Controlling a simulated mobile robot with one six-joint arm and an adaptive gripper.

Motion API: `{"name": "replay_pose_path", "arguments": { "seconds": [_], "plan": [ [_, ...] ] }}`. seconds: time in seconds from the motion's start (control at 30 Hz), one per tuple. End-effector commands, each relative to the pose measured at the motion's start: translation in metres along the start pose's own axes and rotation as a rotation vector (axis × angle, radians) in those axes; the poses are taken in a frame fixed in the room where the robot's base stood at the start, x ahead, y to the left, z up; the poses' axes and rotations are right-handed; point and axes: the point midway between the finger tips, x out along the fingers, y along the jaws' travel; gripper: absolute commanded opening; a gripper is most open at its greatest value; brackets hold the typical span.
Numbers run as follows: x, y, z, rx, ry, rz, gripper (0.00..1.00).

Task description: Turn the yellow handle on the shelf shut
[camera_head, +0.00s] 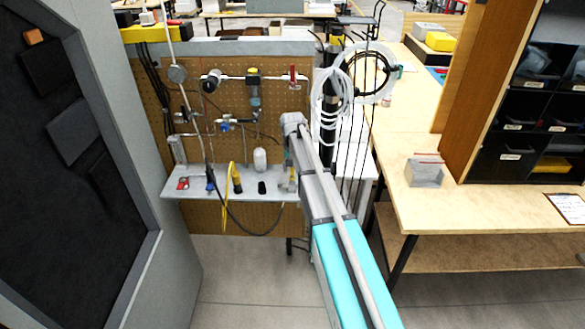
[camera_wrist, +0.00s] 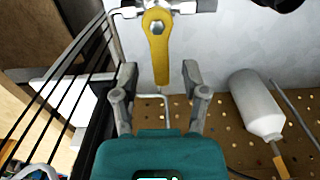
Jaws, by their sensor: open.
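The yellow handle (camera_wrist: 157,42) shows in the wrist view as a flat lever with a bolt at its wide end, mounted on a metal fitting (camera_wrist: 190,6). Its narrow end points down the picture. My gripper (camera_wrist: 160,75) is open, with one finger on each side of the handle's narrow end. I see gaps on both sides; neither finger seems to touch it. In the head view my arm covers much of this spot at the right end of the shelf (camera_head: 225,186), and a small yellow patch (camera_head: 292,178) shows beside the arm.
A white bottle (camera_wrist: 257,105) stands right of my gripper in the wrist view. Black rods (camera_wrist: 70,60) run close on the left. A wooden bench (camera_head: 440,205) stands at the right.

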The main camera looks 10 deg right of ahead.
Motion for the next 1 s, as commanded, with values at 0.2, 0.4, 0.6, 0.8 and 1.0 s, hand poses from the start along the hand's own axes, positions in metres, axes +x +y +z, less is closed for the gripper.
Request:
{"name": "replay_pose_path", "arguments": {
  "seconds": [0.2, 0.4, 0.6, 0.8, 1.0],
  "plan": [
    [0.000, 0.000, 0.000, -0.003, 0.000, 0.000, 0.57],
    [0.000, -0.002, 0.000, -0.033, 0.000, 0.000, 0.57],
    [0.000, -0.005, 0.000, -0.115, 0.000, 0.000, 0.57],
    [0.000, -0.010, 0.001, -0.243, 0.000, 0.000, 0.57],
    [0.000, -0.016, 0.003, -0.382, 0.001, -0.001, 0.57]
  ]
}}
